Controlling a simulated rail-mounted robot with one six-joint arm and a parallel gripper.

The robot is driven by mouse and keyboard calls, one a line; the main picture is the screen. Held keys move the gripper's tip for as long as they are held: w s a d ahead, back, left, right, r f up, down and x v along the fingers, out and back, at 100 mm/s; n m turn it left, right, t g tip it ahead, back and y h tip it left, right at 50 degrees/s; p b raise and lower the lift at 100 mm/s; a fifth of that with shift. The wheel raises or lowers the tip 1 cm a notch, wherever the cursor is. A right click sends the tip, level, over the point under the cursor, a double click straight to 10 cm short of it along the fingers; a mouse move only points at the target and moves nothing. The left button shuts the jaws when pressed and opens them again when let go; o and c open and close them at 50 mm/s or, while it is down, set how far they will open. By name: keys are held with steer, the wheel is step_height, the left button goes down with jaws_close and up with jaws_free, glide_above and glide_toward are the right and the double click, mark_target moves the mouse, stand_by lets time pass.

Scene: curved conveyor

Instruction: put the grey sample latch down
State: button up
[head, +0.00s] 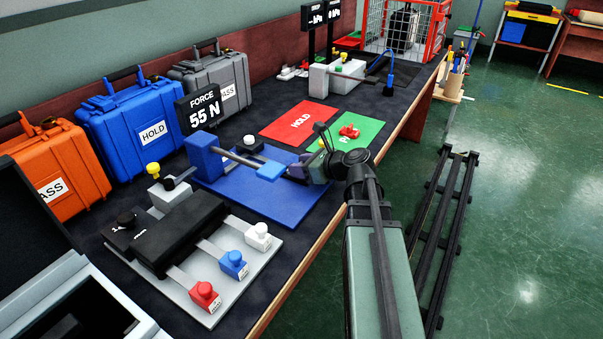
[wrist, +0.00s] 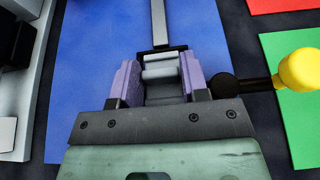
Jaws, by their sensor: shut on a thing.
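My gripper (head: 318,166) is over the right end of the blue mat (head: 232,205), near the green mat. In the wrist view its purple fingers (wrist: 158,82) are closed on a grey part with a small roller, which I take to be the grey sample latch (wrist: 160,72). A grey bar (wrist: 158,22) runs away from it over the blue mat. A black stem with a yellow knob (wrist: 300,70) sticks out right of the fingers; I cannot tell what it belongs to. In the head view the latch is mostly hidden; I cannot tell whether it touches the mat.
A red HOLD mat (head: 299,120) and a green mat (head: 357,140) with a red piece (head: 349,131) lie beyond. A blue post (head: 204,157) with an arm and blue pad (head: 271,172) stands left. A display (head: 203,108) reads 55 N. Cases line the back.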

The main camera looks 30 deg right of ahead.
steer(key=shift+f, duration=0.15)
steer(key=o, duration=0.9)
steer(key=shift+s+d+r, duration=0.1)
steer(key=shift+s+r, duration=0.05)
steer(key=shift+r, duration=0.2)
steer(key=p+v, duration=0.4)
steer(key=v, duration=0.7)
steer(key=shift+s+r+p, duration=0.1)
steer(key=shift+r+p, duration=0.05)
steer(key=shift+p, duration=0.2)
steer(key=shift+s+d, duration=0.15)
steer(key=shift+s, duration=0.05)
